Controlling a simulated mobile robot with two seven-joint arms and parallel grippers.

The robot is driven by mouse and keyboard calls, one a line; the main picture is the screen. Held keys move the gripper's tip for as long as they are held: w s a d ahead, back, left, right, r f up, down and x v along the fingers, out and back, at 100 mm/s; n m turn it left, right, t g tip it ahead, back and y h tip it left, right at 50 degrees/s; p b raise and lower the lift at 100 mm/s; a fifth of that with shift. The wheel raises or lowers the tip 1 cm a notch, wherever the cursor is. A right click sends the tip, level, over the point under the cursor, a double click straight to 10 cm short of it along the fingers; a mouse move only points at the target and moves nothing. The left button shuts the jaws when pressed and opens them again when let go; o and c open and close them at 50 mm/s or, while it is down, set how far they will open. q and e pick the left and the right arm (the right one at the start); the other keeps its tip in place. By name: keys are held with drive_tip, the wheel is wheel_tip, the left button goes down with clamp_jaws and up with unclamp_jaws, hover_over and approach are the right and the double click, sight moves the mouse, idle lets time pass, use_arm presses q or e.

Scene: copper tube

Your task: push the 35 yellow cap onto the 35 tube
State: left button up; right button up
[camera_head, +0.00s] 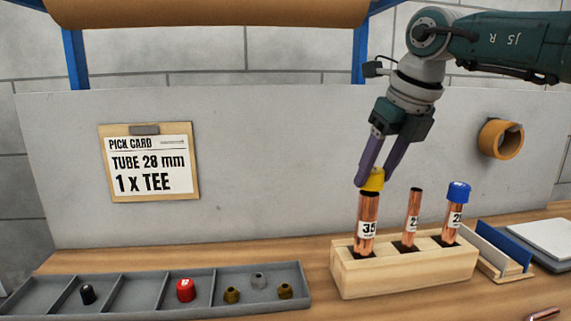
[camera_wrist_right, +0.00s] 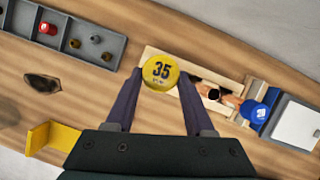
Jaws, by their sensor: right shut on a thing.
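The yellow cap (camera_head: 373,179) is between the fingertips of my right gripper (camera_head: 371,178), which is shut on it. The cap is at the top end of the 35 tube (camera_head: 367,219), a copper tube with a white 35 label standing in the left hole of the wooden block (camera_head: 400,277). In the head view the cap looks slightly tilted; I cannot tell how far it sits over the tube. In the right wrist view the cap's top (camera_wrist_right: 160,72) reads 35 and hides the tube below. My left gripper is not in view.
A thinner bare copper tube (camera_head: 412,217) and a blue-capped tube (camera_head: 456,207) stand in the same block, right of the 35 tube. A grey compartment tray (camera_head: 130,292) with a red cap (camera_head: 185,290) and small fittings is at left. A blue-and-wood holder (camera_head: 503,245) stands at right.

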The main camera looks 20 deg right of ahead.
sight(381, 178)
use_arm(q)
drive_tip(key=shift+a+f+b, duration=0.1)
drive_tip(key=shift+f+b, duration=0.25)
use_arm(e)
drive_tip(key=shift+f, duration=0.55)
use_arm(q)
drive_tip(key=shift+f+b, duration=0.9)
use_arm(e)
drive_tip(key=shift+f, duration=1.35)
drive_tip(key=o, duration=1.4)
drive_tip(key=shift+r, duration=0.1)
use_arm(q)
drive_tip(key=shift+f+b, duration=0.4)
use_arm(e)
drive_tip(key=v, duration=0.9)
drive_tip(key=shift+s+r, duration=0.15)
drive_tip(key=shift+r, duration=0.2)
